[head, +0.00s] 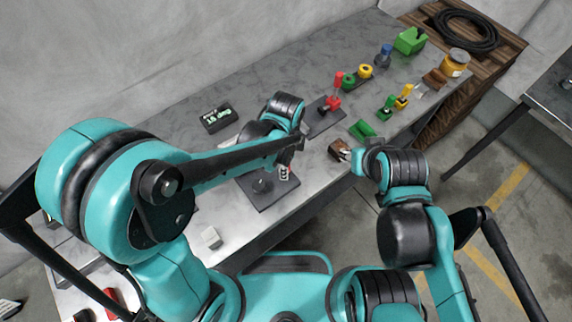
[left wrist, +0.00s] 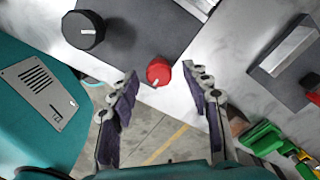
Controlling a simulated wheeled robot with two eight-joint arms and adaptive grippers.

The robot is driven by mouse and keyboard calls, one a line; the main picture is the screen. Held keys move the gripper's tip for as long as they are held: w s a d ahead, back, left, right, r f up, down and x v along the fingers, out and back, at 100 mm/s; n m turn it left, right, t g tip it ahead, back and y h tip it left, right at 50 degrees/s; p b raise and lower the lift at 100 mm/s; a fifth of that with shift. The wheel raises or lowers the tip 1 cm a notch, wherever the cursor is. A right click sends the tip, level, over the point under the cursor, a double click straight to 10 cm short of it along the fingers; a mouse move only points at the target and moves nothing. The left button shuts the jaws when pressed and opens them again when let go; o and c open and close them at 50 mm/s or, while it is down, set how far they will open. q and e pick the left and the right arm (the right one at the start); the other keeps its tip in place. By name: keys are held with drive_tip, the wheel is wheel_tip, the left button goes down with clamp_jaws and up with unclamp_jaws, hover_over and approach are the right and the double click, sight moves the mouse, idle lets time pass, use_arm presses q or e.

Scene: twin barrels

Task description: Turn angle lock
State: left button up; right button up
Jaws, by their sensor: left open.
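A dark plate (head: 272,193) lies on the metal table, carrying a round black knob (head: 262,185) and a smaller red knob. In the left wrist view the black knob (left wrist: 83,30) has a white mark, and the red knob (left wrist: 158,71) has a pale pointer facing the near edge. My left gripper (left wrist: 161,73) is open, its fingertips on either side of the red knob; contact is unclear. A black display (head: 216,117) with green characters sits behind the plate; its reading is too small to be sure of. My right gripper (head: 348,151) is over the table's front edge; its jaws are unclear.
Another dark plate (head: 322,118) with a red-handled piece stands to the right. A green piece (head: 362,130), colored knobs and levers, and a yellow can (head: 455,62) are farther right. A white block (head: 211,238) lies near the front left. Open floor lies beyond the front edge.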

use_arm(q)
drive_tip(key=shift+f, duration=0.3)
clamp_jaws()
